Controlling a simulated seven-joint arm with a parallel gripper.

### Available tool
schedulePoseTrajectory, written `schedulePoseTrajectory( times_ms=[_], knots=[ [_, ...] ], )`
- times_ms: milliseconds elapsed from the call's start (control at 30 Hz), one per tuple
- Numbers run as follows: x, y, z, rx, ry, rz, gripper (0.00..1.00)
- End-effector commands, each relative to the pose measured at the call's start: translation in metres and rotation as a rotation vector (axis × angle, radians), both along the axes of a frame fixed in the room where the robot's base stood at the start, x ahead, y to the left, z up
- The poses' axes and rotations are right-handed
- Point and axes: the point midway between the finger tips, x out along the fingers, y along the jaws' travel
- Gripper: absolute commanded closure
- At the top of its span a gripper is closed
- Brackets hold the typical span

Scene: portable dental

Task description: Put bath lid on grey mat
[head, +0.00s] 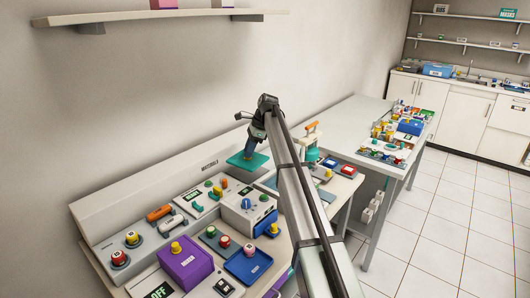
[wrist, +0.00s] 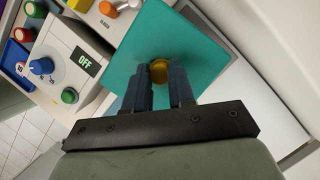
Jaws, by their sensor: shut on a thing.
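The bath lid is a square teal plate (head: 248,161) with a yellow knob, held raised over the back of the bench. It fills the upper middle of the wrist view (wrist: 150,38). My gripper (head: 253,150) is above the lid, its two dark blue fingers (wrist: 160,82) shut on the yellow knob. A grey-edged flat area (wrist: 218,38) shows below and right of the lid in the wrist view; I cannot tell whether it is the grey mat. The lid hides part of it.
A white box with an OFF display (wrist: 84,62) and a blue dial stands left of the lid in the wrist view. In the head view, a purple box (head: 185,264) and a blue tray (head: 247,265) are at the front. A green-and-orange device (head: 312,145) stands right of my arm.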

Motion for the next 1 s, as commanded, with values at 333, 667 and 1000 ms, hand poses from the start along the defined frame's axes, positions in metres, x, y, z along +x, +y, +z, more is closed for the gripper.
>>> schedulePoseTrajectory(
  times_ms=[333,667,1000],
  knots=[
    [0.046,0.003,0.002,0.0,0.001,-0.096,1.0],
    [0.045,0.003,-0.008,0.0,0.0,-0.107,1.0],
    [0.045,0.003,-0.033,0.0,0.001,-0.107,1.0]
  ],
)
